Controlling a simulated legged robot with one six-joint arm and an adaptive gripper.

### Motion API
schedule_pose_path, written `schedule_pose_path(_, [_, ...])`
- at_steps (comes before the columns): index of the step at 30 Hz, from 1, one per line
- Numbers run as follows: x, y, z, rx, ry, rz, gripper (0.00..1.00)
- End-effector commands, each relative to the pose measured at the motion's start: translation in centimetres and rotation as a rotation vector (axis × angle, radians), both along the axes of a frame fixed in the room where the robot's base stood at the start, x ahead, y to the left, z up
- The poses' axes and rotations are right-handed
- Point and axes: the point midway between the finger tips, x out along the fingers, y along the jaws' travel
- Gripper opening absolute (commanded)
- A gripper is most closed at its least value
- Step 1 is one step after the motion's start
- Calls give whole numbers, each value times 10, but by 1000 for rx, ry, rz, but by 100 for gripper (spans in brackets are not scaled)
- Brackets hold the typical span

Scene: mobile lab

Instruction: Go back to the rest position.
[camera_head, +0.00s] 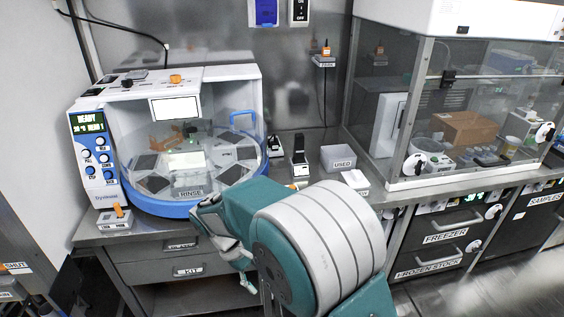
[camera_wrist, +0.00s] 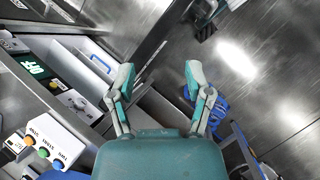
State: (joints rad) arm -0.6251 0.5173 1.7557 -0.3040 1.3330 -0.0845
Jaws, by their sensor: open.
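In the head view my teal and grey arm rises from the bottom centre. My gripper (camera_head: 243,262) hangs in front of the bench drawers, left of the thick arm link. In the wrist view the two fingers of my gripper (camera_wrist: 160,80) stand wide apart with nothing between them. Beyond the fingertips there is metal floor.
A blue-rimmed round machine (camera_head: 185,205) with a display stands on the bench at left. A white bin marked USED (camera_head: 338,158) sits near the middle. A glass-fronted cabinet (camera_head: 470,120) stands at right, above drawers marked FREEZER (camera_head: 447,238). In the wrist view coloured buttons (camera_wrist: 45,143) show at lower left.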

Motion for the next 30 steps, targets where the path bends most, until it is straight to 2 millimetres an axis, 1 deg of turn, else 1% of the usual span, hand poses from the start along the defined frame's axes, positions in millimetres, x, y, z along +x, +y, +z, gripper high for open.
schedule_pose_path(1, [0,-11,15,31,-27,-33,65])
schedule_pose_path(6, [-6,-44,52,124,-107,-130,65])
schedule_pose_path(11, [-17,-74,83,205,-191,-220,65])
schedule_pose_path(15, [-30,-99,106,272,-268,-297,65])
schedule_pose_path(21, [-55,-132,132,362,-386,-404,65])
schedule_pose_path(30, [-98,-173,158,483,-582,-560,65])
